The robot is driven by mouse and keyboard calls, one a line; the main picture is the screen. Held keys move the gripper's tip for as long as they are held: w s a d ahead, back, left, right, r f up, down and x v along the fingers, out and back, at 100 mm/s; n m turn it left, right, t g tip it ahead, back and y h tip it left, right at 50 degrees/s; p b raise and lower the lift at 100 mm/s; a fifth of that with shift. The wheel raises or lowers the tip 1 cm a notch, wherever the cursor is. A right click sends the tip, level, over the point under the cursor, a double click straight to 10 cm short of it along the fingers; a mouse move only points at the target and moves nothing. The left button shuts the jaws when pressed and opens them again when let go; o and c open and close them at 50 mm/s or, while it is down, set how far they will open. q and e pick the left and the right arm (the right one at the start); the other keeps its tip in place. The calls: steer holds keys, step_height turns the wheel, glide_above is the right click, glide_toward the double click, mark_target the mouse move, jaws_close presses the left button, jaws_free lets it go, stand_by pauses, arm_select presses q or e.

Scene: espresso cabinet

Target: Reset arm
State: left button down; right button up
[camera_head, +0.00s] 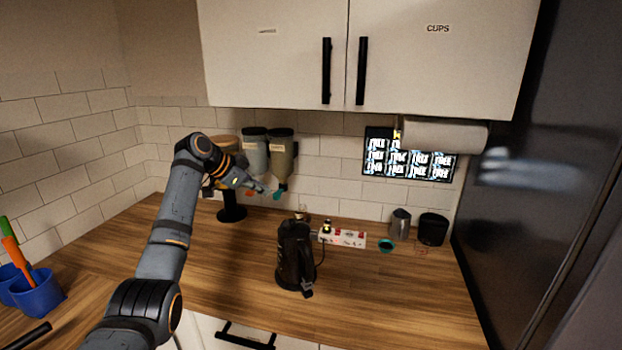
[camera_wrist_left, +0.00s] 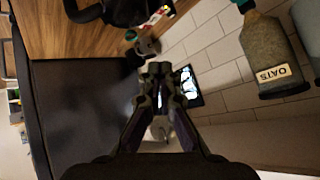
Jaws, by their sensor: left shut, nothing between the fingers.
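My left arm rises from the lower left in the head view and bends at the top. Its gripper (camera_head: 258,188) points right and down in front of the wall-mounted dispensers, above the counter. In the left wrist view the gripper (camera_wrist_left: 161,72) has its fingers close together with nothing between them. A dispenser labelled OATS (camera_wrist_left: 265,55) is right of the fingers there, apart from them. The gripper partly covers the dispensers' lower part in the head view. My right gripper is in neither view.
A black kettle (camera_head: 292,255) stands mid-counter beside a power strip (camera_head: 342,237). A metal canister (camera_head: 400,224) and black container (camera_head: 432,230) stand right. Blue cups (camera_head: 40,296) are at left. Wall cabinets (camera_head: 440,65) hang above; a dark fridge (camera_head: 545,180) bounds the right.

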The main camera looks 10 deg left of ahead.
arm_select(q)
steer(key=s+d+f+n+g+y, duration=0.15)
steer(key=s+f, duration=0.45)
steer(key=f, duration=0.7)
steer(key=s+d+f+n+g+y, duration=0.1)
steer(key=s+d+f+n+y, duration=0.15)
steer(key=s+f, duration=0.7)
steer(key=s+d+f+n+g+y, duration=0.1)
steer(key=s+f+n, duration=0.3)
steer(key=s, duration=0.9)
steer(key=s+f+n+g+y, duration=0.1)
steer(key=s+f+n, duration=0.2)
steer(key=s+f, duration=0.7)
steer(key=s+a+f+g, duration=0.1)
steer(key=s+f, duration=0.3)
steer(key=f, duration=0.9)
steer(key=s+a+f, duration=0.2)
steer(key=s+f, duration=0.1)
steer(key=f, duration=0.9)
steer(key=s+f+g, duration=0.1)
steer(key=s+f, duration=1.3)
steer(key=s, duration=0.3)
steer(key=shift+s+a, duration=0.3)
steer(key=shift+a, duration=0.05)
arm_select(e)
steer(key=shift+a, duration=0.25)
